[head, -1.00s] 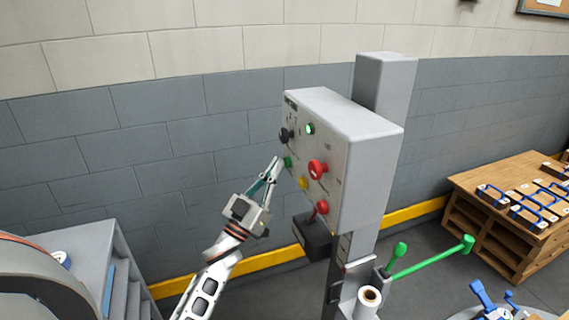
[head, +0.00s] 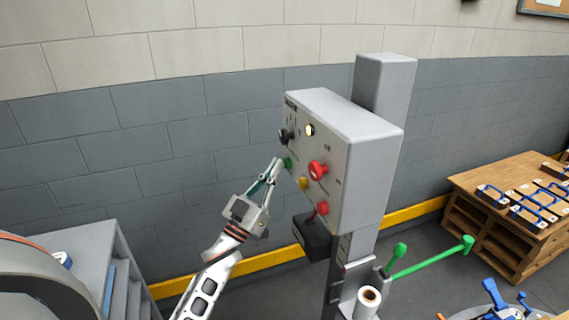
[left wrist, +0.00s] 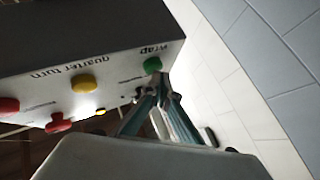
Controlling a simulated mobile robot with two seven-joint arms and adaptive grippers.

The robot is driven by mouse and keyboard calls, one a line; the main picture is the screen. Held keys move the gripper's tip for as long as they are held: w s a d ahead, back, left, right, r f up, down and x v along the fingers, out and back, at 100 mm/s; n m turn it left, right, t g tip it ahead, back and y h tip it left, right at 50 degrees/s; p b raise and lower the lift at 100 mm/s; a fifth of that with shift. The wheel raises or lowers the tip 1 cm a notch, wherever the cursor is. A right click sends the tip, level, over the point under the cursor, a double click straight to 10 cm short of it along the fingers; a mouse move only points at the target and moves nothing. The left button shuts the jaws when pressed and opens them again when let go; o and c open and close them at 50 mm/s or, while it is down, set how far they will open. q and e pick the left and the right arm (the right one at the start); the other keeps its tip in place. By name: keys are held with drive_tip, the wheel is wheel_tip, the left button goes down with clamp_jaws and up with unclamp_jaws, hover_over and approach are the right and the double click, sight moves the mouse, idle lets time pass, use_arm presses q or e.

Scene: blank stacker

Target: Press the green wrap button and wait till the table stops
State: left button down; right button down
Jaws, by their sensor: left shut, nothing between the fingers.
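The green wrap button (head: 287,162) is on the front of the grey control box (head: 365,150), low on its left side. In the left wrist view the green button (left wrist: 153,65) sits beside the word "wrap". My left gripper (head: 278,162) is shut and empty, with its fingertips at the green button; they appear to touch it, but the exact contact is hard to see. The lamp (head: 310,130) above glows yellow-white. The round table (head: 465,314) shows only in part at the bottom right, with blue clamp-like parts (head: 496,290) on it. My right gripper is out of view.
The box also carries a black knob (head: 286,136), a red knob (head: 318,170), a yellow button (head: 303,183) and a red button (head: 321,208). A grey post (head: 385,80) stands behind. Green handles (head: 432,257) and a roll (head: 369,299) are below. A wooden bench (head: 490,225) stands right.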

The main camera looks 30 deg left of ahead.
use_arm(q)
drive_tip(key=shift+s+a, duration=0.35)
drive_tip(key=shift+s, duration=0.1)
drive_tip(key=shift+s+a+p, duration=0.9)
drive_tip(key=shift+s+a, duration=0.75)
drive_tip(key=shift+s, duration=0.3)
